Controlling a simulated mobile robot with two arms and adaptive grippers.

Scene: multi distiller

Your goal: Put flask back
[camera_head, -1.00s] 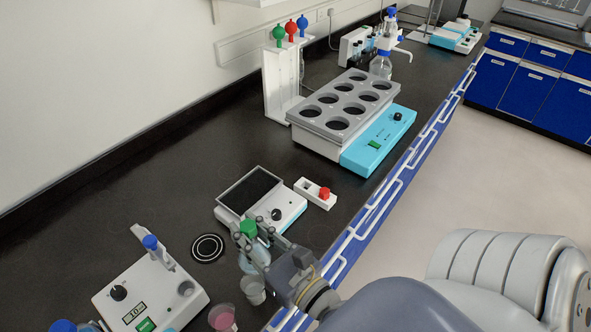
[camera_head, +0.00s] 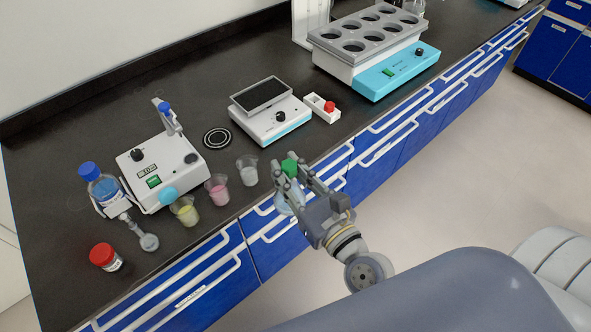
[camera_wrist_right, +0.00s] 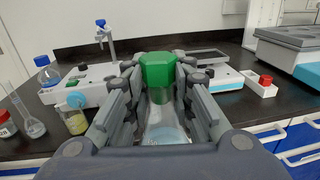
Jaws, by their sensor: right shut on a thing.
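The flask (camera_head: 289,202) is clear glass with pale blue liquid and a green stopper. My right gripper (camera_head: 291,172) is shut on its neck, just below the stopper. It holds the flask upright or nearly so, in front of the bench's front edge. In the right wrist view the flask (camera_wrist_right: 165,128) sits between the two fingers, with its green stopper on top. A black ring mat (camera_head: 217,138) lies bare on the bench between the two white devices. My left gripper is not in view.
Beakers with clear (camera_head: 246,170), pink (camera_head: 217,189) and yellow (camera_head: 185,211) contents line the bench front. Behind stand a white stirrer device (camera_head: 150,170) and a scale (camera_head: 268,128). A red-capped jar (camera_head: 106,257), blue-capped bottle (camera_head: 101,187) and small round flask (camera_head: 148,241) stand left.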

